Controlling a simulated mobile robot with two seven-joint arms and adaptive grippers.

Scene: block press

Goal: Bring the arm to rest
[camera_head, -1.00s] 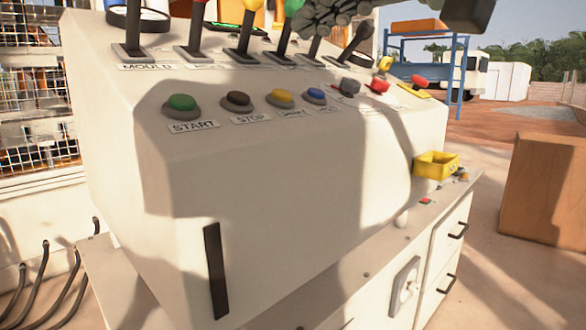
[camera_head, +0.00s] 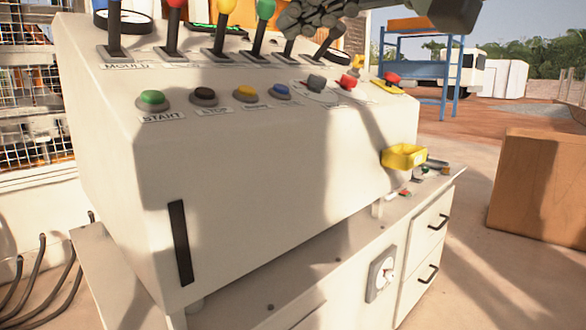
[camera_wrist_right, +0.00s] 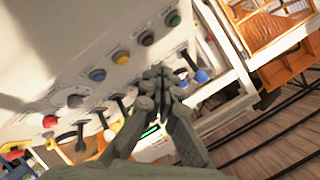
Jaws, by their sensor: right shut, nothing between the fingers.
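My right gripper (camera_head: 308,18) is at the top of the head view, over the lever row on the white control console (camera_head: 260,165). Its fingers are together with nothing between them. In the right wrist view the closed fingers (camera_wrist_right: 158,82) are in front of the panel, with buttons and levers beyond. I cannot tell whether they touch a lever. The gripper partly covers the levers right of the green-knobbed lever (camera_head: 262,30). My left gripper is not in view.
Levers with red (camera_head: 173,25) and yellow knobs (camera_head: 225,25) stand along the top. Below are the green START button (camera_head: 152,98), a dark STOP button (camera_head: 204,95) and several others. A wooden box (camera_head: 540,185) stands on open floor.

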